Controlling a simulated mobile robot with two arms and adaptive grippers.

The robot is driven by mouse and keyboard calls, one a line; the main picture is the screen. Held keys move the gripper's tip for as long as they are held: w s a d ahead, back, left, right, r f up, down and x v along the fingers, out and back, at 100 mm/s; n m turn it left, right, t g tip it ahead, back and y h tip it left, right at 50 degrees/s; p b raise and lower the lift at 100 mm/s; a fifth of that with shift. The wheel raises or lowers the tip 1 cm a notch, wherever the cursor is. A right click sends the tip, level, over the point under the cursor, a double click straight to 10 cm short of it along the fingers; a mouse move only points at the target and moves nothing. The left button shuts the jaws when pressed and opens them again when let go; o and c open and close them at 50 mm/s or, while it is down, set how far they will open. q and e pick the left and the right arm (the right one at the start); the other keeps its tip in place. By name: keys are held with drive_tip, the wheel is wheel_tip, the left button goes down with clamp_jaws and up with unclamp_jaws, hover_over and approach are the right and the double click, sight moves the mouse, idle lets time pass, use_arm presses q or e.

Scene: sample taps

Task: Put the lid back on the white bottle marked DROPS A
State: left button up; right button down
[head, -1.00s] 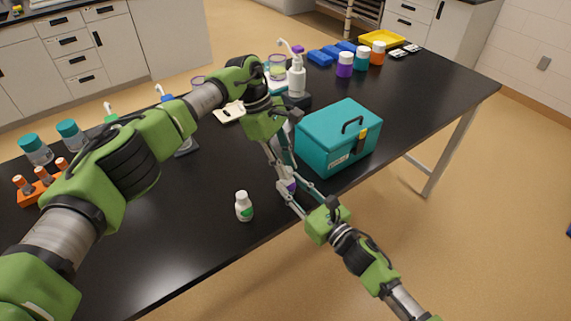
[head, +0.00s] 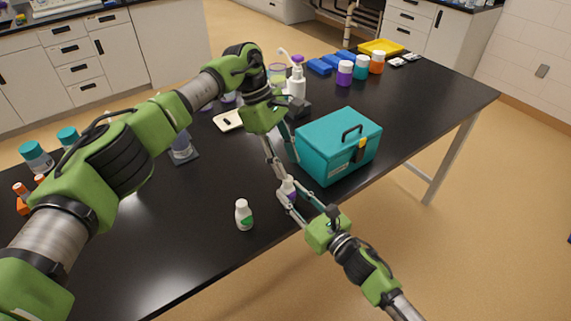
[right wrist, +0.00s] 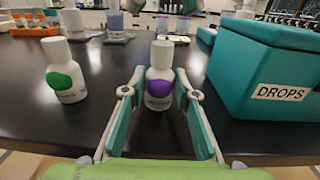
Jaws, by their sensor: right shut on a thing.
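A white bottle with a purple label (head: 287,190) stands upright near the front edge of the black table, left of the teal box. In the right wrist view its label (right wrist: 159,92) is too small to read, and a white cap (right wrist: 162,54) sits on its top. My right gripper (right wrist: 160,102) is shut on this bottle's body. My left gripper (head: 289,167) is above the bottle, fingers pointing down and spread, with nothing seen between them. A second white bottle with a green label (head: 244,215) stands to the left; its white cap is on.
The teal box (head: 320,155), marked DROPS, stands close on the right. Behind are a pump bottle (head: 297,86), coloured-cap jars (head: 361,67) and a yellow tray (head: 380,47). The table front around the green-label bottle is clear.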

use_arm(q)
drive_tip(key=shift+c, duration=0.4)
